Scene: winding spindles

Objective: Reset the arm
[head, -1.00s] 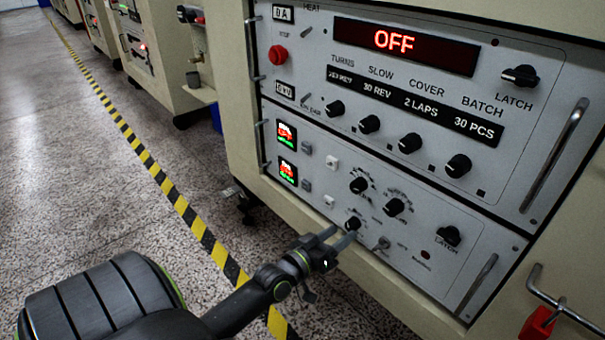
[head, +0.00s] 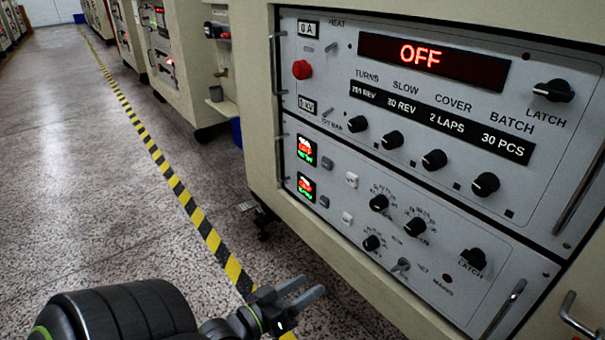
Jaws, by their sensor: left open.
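My left gripper (head: 302,292) is at the bottom middle of the head view, in front of and below the machine's lower panel. Its two fingers are apart and nothing is between them. The fingers point right towards the cabinet, and from this view they appear clear of the panel. My left arm (head: 118,318) comes in along the bottom left. My right arm and gripper are not in view.
The control cabinet (head: 262,171) stands at right. Its upper panel has a display (head: 432,60) reading OFF, a red stop button (head: 301,69) and black knobs. Lower-panel knobs and a toggle (head: 401,265) stick out. Floor beyond the yellow-black tape (head: 176,186) is clear.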

